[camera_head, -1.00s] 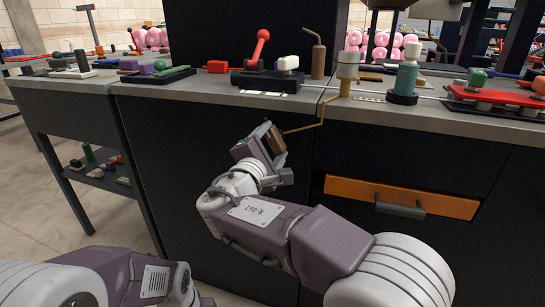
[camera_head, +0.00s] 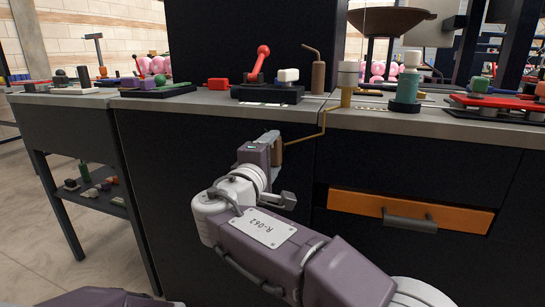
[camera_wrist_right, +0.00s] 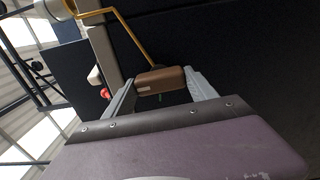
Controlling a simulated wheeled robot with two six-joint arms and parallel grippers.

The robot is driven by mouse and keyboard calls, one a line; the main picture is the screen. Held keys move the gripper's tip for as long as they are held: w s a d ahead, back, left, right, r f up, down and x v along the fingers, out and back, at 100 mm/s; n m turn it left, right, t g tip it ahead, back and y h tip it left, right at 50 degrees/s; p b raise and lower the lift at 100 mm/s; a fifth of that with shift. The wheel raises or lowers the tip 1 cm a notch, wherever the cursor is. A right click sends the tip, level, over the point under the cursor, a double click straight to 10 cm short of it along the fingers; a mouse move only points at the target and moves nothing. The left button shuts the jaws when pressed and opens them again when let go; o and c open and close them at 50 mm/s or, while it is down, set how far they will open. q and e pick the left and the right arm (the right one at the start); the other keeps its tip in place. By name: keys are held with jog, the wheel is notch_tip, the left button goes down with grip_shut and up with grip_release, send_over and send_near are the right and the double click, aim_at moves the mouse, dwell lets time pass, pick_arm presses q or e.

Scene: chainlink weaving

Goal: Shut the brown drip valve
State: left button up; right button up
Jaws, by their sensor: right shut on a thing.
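A brown block-shaped handle (camera_head: 278,152) sits at the lower end of a thin bent gold rod (camera_head: 322,128). The rod runs up over the counter edge to a brass and cream fitting (camera_head: 347,84). My right gripper (camera_head: 273,147) is shut on the brown handle, in front of the dark cabinet front. In the right wrist view the brown handle (camera_wrist_right: 161,80) lies between the two grey fingers (camera_wrist_right: 162,92), with the gold rod (camera_wrist_right: 122,30) leading off up and left. My left gripper is out of view.
The grey counter (camera_head: 400,122) overhangs just above the gripper. A brown bottle with a bent spout (camera_head: 318,76), a green bottle (camera_head: 407,85) and a red lever (camera_head: 260,62) stand on it. An orange drawer (camera_head: 365,203) with a grey handle is at right.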

jog(key=o, duration=1.4)
jog(key=shift+c, duration=0.2)
jog(key=p+v, duration=0.2)
jog(key=v, duration=0.7)
jog(key=shift+p, duration=0.35)
